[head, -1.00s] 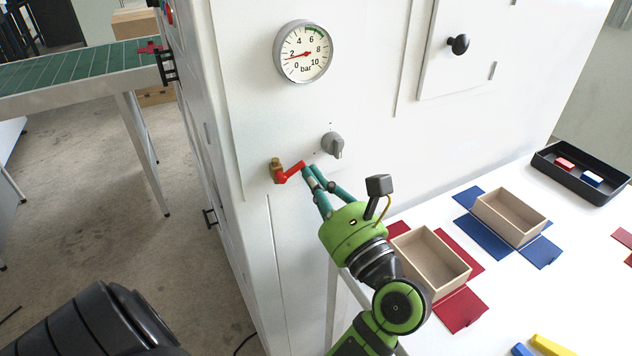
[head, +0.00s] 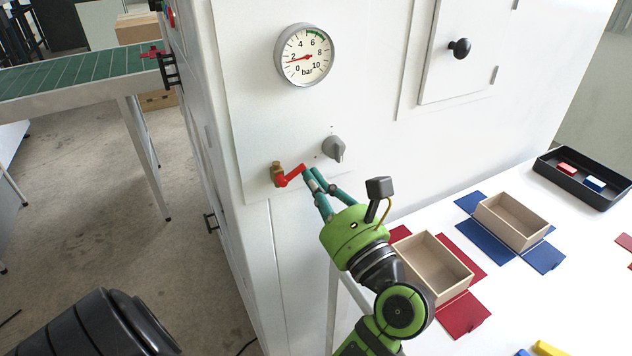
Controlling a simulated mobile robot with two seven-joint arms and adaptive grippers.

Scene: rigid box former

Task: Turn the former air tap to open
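The air tap (head: 277,171) is a brass valve on the white machine panel, low at its left edge. Its red handle (head: 291,176) slants up to the right.
A grey knob (head: 333,148) sticks out just above right of the fingers. A table (head: 408,213) on the right carries two open boxes (head: 433,266) (head: 512,221) on red and blue flaps, and a black tray (head: 584,189). A green conveyor (head: 80,75) stands at the left.

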